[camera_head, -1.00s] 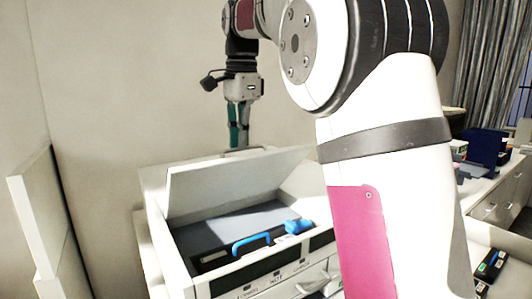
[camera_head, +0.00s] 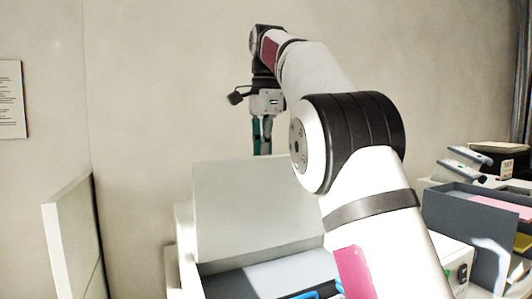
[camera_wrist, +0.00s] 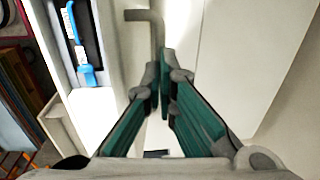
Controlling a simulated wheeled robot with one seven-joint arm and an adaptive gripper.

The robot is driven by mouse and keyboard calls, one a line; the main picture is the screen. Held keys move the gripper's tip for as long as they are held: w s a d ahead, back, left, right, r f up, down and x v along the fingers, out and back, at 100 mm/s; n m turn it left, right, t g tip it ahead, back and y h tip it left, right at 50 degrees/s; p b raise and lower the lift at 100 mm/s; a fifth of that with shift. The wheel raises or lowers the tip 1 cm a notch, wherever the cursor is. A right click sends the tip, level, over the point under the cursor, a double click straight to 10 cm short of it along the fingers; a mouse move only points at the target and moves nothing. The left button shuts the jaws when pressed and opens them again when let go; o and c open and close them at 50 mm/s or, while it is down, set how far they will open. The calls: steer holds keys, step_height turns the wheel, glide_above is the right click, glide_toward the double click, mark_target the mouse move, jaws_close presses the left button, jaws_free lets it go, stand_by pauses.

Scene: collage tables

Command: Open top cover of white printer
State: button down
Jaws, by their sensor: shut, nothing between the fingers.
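The white printer (camera_head: 185,255) stands below my arm, its lower part cut off by the frame. Its top cover (camera_head: 245,205) stands raised, close to upright, with the dark interior (camera_head: 275,275) open in front of it. My gripper (camera_head: 262,153) points down just above the cover's top edge, its lower tips at or behind that edge; I cannot tell whether it touches. In the wrist view my gripper (camera_wrist: 163,65) has its teal fingers together with nothing held. Blue parts inside the printer (camera_wrist: 85,75) show at the left there.
A white upright panel (camera_head: 70,240) stands left of the printer. A plain wall is close behind. At the right, a grey open box (camera_head: 455,215) and dark devices (camera_head: 500,155) crowd the surface. My arm covers the printer's right side.

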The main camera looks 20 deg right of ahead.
steer(key=c, duration=2.4)
jaws_free()
steer(key=shift+w+a+f+g, duration=0.1)
steer(key=shift+w+f+g, duration=0.1)
steer(key=shift+f, duration=0.4)
steer(key=shift+w+f+g, duration=0.1)
steer(key=shift+w+f, duration=0.05)
steer(key=shift+f, duration=0.45)
steer(key=c, duration=1.7)
jaws_free()
steer(key=shift+w+f, duration=0.1)
steer(key=shift+w, duration=0.15)
steer(key=shift+s+r, duration=0.15)
steer(key=shift+r, duration=0.1)
